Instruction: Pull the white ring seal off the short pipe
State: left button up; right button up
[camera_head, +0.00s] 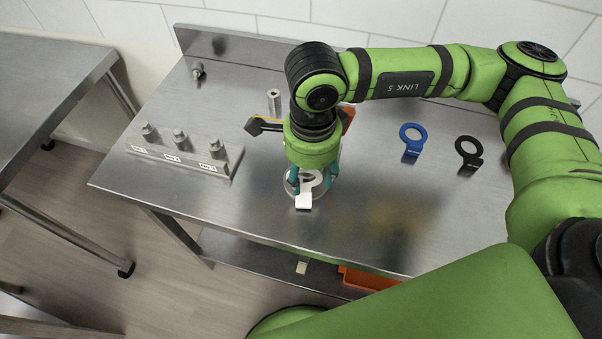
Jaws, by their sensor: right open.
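The white ring seal (304,201) shows below my right gripper on the steel table, with its flat tab toward the front edge. Part of its ring is hidden behind the gripper. A round, shiny metal rim shows around the ring; I cannot tell whether this is the short pipe. My right gripper (313,179) points down over the seal, open, with its teal fingertips on either side of the ring. I cannot tell whether the fingers touch it. My left gripper is not in view.
A blue ring with a tab (411,133) and a black one (468,150) lie to the right. A metal cylinder (273,101) stands behind the gripper. A labelled block with three pegs (180,155) stands left. A small metal fitting (197,71) is at the back left.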

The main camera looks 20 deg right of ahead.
grip_shut()
jog(key=shift+r, duration=0.15)
notch_tip(320, 180, up, 6)
jog(key=p, duration=0.2)
jog(key=shift+r, duration=0.25)
dwell(0.5)
dwell(0.4)
